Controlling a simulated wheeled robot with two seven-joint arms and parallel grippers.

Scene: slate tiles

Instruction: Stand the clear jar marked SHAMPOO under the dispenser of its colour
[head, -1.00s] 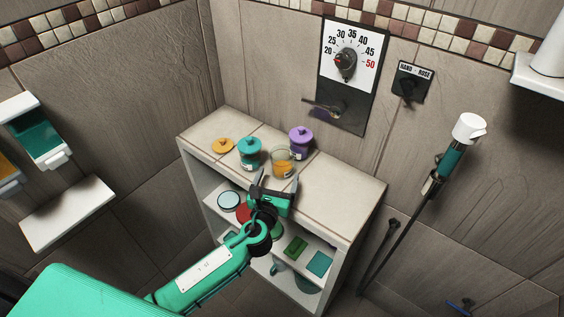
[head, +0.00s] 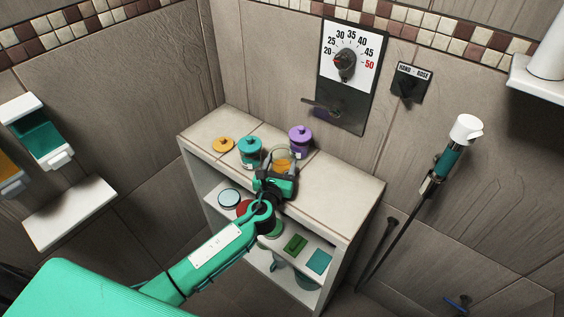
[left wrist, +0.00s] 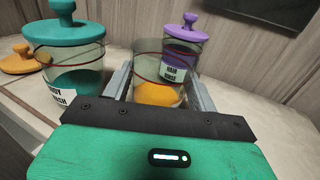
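A clear lidless jar (head: 284,155) with orange contents stands on the cabinet top; no marking on it is readable. It also shows in the left wrist view (left wrist: 157,78). My left gripper (head: 275,172) is at the jar, its fingers (left wrist: 160,85) on either side of it. They look open; I cannot tell whether they touch the glass. An orange lid (head: 223,144) lies at the left of the cabinet top. An orange dispenser (head: 11,180) is cut off at the left edge, beside a teal dispenser (head: 42,138). My right gripper is out of view.
A teal-lidded jar (head: 250,152), labelled as body wash, stands left of the orange one. A purple-lidded jar (head: 300,139) stands close behind it. A white wall shelf (head: 70,215) is below the dispensers. The cabinet top (head: 335,190) is clear to the right.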

